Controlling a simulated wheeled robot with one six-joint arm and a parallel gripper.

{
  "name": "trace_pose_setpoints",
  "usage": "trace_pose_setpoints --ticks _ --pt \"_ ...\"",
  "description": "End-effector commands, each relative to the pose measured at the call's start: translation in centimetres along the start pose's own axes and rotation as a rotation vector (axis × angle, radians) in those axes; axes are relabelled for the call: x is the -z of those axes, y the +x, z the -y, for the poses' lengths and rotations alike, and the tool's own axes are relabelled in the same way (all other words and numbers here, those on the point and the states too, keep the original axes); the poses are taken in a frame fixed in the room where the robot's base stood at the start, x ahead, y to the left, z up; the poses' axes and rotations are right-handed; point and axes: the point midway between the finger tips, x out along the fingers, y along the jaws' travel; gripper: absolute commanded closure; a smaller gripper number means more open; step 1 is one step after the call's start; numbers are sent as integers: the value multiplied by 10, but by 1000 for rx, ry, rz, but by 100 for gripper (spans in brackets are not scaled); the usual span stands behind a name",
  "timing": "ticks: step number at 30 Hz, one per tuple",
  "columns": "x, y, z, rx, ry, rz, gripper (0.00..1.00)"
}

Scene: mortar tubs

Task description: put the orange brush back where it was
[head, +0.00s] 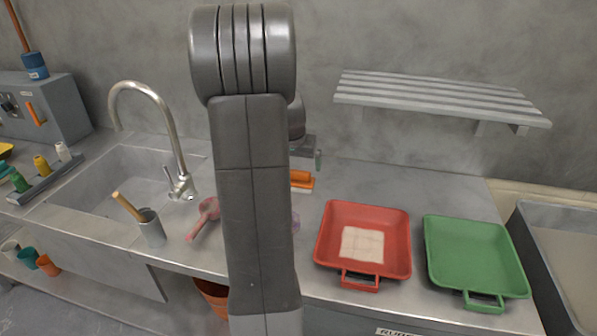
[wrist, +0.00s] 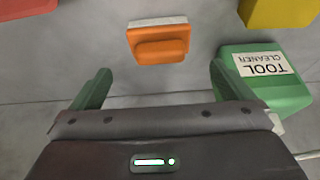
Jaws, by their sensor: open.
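The orange brush (head: 301,180) lies on the steel counter behind my arm, partly hidden by it in the head view. In the wrist view the brush (wrist: 158,45) shows whole, with an orange back and handle and a pale strip along its upper edge. My gripper (wrist: 158,85) is open, its two green fingers apart with nothing between them. The brush lies beyond the fingertips, roughly centred between them and apart from them. In the head view my gripper is mostly hidden behind my arm. Where the brush was before cannot be told from these frames.
A green container labelled "TOOL CLEANER" (wrist: 265,80) stands close by the right finger. A yellow thing (wrist: 268,12) and a red thing (wrist: 25,8) are at the edges. A red tray (head: 325,245) and green tray (head: 435,255) lie right; a slatted shelf (head: 435,95) hangs above.

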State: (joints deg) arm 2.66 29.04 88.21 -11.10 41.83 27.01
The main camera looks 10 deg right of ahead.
Motion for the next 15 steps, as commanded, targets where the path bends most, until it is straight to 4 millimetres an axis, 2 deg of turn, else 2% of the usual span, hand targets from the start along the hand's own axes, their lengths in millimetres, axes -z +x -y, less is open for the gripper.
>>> trace_pose_setpoints --ticks 3,6,15 --pt "0 -18 0 0 0 -2 0" --pt "0 -26 0 0 0 -1 0" --pt "0 -31 0 0 0 1 0"
